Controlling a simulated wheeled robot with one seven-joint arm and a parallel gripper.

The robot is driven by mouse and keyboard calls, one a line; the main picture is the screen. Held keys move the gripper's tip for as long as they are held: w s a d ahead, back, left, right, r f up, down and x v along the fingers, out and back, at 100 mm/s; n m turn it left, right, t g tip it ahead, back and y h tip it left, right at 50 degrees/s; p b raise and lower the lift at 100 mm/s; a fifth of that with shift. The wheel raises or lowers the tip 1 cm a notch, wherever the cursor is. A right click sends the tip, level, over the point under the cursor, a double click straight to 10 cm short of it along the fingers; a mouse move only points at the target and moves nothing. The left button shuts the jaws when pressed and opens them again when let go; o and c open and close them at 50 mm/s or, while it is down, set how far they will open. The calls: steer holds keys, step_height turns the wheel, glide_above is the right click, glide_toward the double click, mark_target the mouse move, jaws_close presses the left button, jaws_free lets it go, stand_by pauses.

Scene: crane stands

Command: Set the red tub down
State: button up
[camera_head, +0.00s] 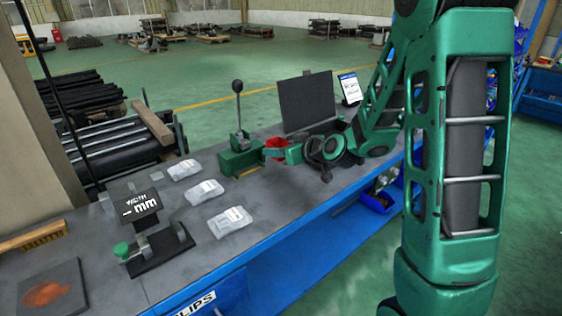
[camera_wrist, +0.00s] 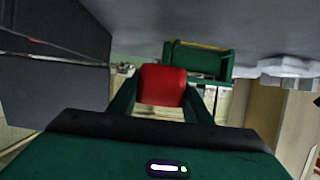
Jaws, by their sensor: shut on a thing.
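The red tub (camera_head: 276,144) is between the fingers of my gripper (camera_head: 270,153), over the grey workbench (camera_head: 185,213). My arm reaches in from the right and partly hides the tub. In the wrist view the red tub (camera_wrist: 162,84) sits between the two green fingers of my gripper (camera_wrist: 161,92), which are shut on it. Whether the tub touches the bench or hangs above it, I cannot tell.
A green lever device (camera_head: 240,158) stands just left of the tub. A dark panel (camera_head: 307,102) stands behind it. Bare bench shows between the packets and the front edge.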

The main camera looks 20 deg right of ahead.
mark_target(282, 167)
steer(key=shift+w+d+f, duration=0.8)
steer(key=shift+w+d, duration=0.1)
steer(key=shift+d, duration=0.05)
steer(key=shift+f, duration=2.05)
steer(key=o, duration=1.1)
steer(key=shift+r, duration=0.1)
